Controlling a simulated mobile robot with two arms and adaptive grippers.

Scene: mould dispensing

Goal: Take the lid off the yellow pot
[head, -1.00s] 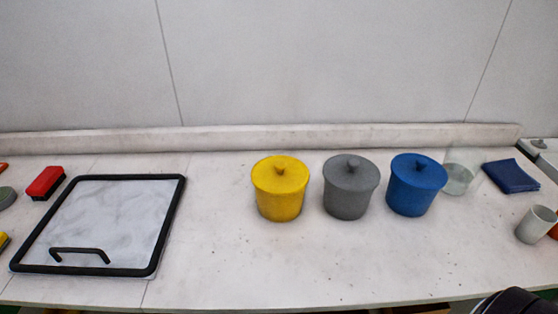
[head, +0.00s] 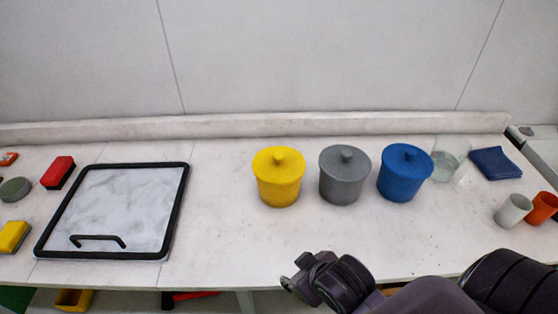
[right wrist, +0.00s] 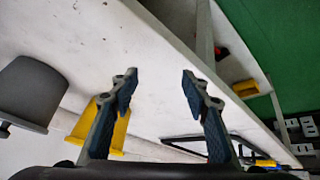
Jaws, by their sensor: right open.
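The yellow pot (head: 278,187) stands upright on the worktop with its yellow lid (head: 279,160) on, knob on top. My right gripper (head: 297,280) is in front of the pot at the table's front edge, apart from it. In the right wrist view my right gripper (right wrist: 157,88) is open with nothing between its fingers. There, the yellow pot (right wrist: 119,138) shows partly hidden behind one finger. My left gripper is in neither view.
A grey pot (head: 343,184) and a blue pot (head: 404,182) stand right of the yellow one, both lidded. A clear beaker (head: 445,165), blue cloth (head: 494,163) and cups stand further right. A black-framed board (head: 180,205) lies left. The worktop before the pots is clear.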

